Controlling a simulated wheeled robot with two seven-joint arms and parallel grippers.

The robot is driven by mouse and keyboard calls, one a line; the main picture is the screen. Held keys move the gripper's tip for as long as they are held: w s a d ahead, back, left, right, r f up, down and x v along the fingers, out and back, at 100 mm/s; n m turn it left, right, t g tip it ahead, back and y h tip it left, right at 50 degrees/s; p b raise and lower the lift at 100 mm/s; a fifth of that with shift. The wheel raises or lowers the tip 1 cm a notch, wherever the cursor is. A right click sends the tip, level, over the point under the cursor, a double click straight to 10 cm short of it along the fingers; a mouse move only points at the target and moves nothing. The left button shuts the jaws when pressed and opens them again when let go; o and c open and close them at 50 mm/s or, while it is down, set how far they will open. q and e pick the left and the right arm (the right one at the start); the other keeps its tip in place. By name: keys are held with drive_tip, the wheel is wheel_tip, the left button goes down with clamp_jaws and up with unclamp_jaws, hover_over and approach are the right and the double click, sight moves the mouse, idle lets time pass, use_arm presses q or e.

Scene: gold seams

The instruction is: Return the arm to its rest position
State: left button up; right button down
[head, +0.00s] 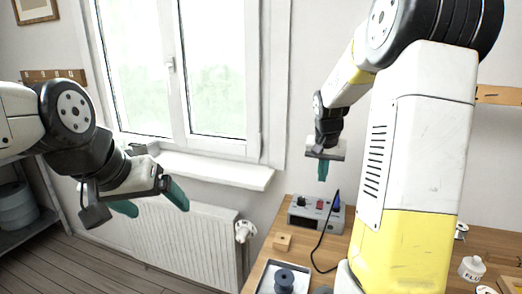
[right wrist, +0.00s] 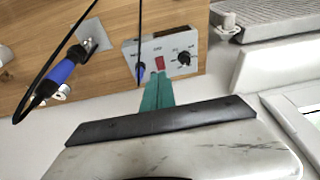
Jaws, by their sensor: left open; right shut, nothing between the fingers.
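My right gripper (head: 323,178) hangs in the air above the back of the wooden bench (head: 302,258), its teal fingers shut and empty, pointing down. In the right wrist view its fingers (right wrist: 158,78) meet in front of a grey box (right wrist: 185,42) with a red switch and a black knob. They look apart from the box in the head view. My right arm (head: 420,160) fills much of the right side of the head view. My left gripper (head: 150,201) is open and empty at the left, its teal fingers spread, in front of the radiator.
The grey station (head: 300,218) stands at the bench's back edge, with a black cable in front. A blue-handled iron (right wrist: 55,76) shows in the right wrist view. A small wooden block (head: 282,241), a tray (head: 262,279) with a dark spool (head: 285,279) and a white bottle (head: 471,268) are on the bench.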

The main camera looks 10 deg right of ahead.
drive_tip(key=s+a+r+n+t+y, duration=0.1)
drive_tip(key=s+a+r+n, duration=0.1)
drive_tip(key=s, duration=0.6)
drive_tip(key=s+a+r+n+t+y, duration=0.1)
drive_tip(key=s+a+r, duration=0.3)
drive_tip(key=s+a, duration=0.3)
drive_tip(key=s+a+r+n+t+y, duration=0.1)
drive_tip(key=s+a+r+n, duration=0.1)
drive_tip(key=s, duration=0.7)
drive_tip(key=a+r, duration=0.1)
drive_tip(key=a, duration=0.1)
drive_tip(key=shift+s+a+r+n, duration=0.15)
drive_tip(key=shift+a+r+n, duration=0.15)
drive_tip(key=shift+a, duration=0.05)
